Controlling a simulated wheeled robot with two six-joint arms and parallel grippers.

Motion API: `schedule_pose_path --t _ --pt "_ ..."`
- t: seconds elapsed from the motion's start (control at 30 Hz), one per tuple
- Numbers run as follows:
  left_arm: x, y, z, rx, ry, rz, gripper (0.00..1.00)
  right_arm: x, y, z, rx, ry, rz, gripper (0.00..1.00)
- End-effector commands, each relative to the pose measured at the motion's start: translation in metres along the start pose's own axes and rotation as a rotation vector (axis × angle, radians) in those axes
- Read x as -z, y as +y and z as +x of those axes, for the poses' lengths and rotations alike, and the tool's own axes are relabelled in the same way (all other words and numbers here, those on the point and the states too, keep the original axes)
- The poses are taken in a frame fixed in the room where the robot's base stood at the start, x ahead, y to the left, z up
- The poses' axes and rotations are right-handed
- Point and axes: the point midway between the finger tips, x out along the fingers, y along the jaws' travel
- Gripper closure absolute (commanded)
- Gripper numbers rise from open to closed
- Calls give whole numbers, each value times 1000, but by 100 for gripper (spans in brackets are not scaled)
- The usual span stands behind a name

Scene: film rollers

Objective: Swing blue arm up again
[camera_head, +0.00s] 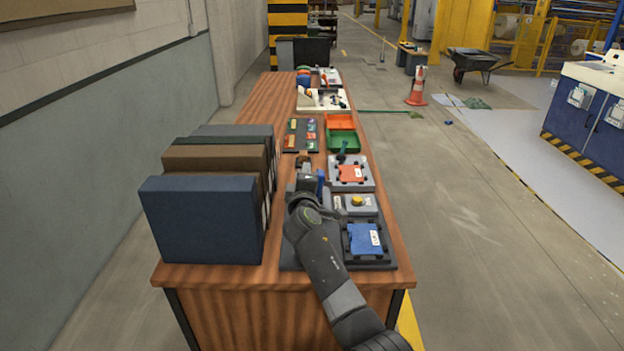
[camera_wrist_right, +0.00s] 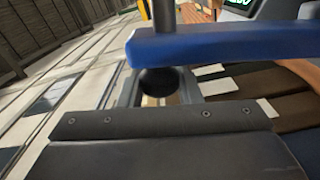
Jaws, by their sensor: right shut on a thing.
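The blue arm (camera_head: 320,183) shows as a small upright blue piece at the left of the grey fixture in the head view. In the right wrist view the blue arm (camera_wrist_right: 235,42) is a long bar crossing the upper picture, with a dark rounded part just below its left end. My right gripper (camera_head: 309,184) is at the blue arm and shut on it. The fingertips and the exact contact are hard to make out. My left gripper is not in view.
A grey box with a yellow button (camera_head: 357,200) stands right of my gripper. A blue plate (camera_head: 363,238) and an orange plate (camera_head: 351,173) sit in clamped fixtures nearby. Large binders (camera_head: 201,220) stand at the left. Green and orange trays (camera_head: 343,140) lie farther back.

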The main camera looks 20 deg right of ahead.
Motion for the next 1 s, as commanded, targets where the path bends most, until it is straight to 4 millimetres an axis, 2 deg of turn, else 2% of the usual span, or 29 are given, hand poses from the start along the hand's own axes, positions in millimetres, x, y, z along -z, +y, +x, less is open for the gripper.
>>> schedule_pose_path --t 0.47,0.5,0.63,0.67,1.0 --pt "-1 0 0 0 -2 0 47 4 -1 0 1 2 -20 100" --pt "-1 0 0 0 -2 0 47 4 -1 0 1 2 -20 66" --pt "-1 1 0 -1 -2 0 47 3 -1 0 1 1 -18 49" --pt "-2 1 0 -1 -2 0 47 3 -1 0 1 1 -18 47" --pt "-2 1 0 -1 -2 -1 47 2 -1 0 1 1 -15 47"
